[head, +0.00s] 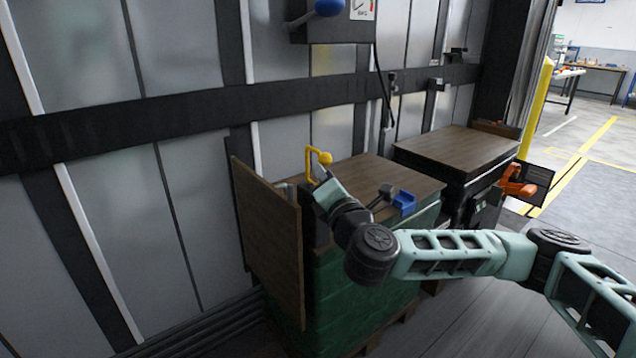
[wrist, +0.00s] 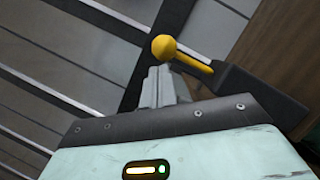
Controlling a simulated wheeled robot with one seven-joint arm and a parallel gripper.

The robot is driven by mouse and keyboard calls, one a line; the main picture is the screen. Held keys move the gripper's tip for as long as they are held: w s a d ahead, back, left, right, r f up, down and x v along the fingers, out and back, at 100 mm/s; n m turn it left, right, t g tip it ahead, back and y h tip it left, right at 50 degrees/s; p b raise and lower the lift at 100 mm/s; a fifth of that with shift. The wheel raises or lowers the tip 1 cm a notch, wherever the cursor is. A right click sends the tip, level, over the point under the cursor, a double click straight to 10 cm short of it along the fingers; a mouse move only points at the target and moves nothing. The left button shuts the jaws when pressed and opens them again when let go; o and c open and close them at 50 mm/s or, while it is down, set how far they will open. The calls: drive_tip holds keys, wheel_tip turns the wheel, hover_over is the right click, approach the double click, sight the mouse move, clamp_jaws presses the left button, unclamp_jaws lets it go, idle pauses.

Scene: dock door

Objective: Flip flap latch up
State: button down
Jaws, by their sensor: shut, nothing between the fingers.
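A brown board (head: 268,235) stands upright left of the green unit. A blue block (head: 404,201) and a dark handle are on the top's right side. A second wooden-topped unit (head: 462,148) stands behind, with an orange lever (head: 515,182) near it. A panelled wall rises behind.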

drive_tip(key=shift+w+d+r, duration=0.1)
drive_tip(key=shift+w+d, duration=0.05)
drive_tip(key=shift+d, duration=0.1)
drive_tip(key=shift+d+r, duration=0.1)
idle(0.5)
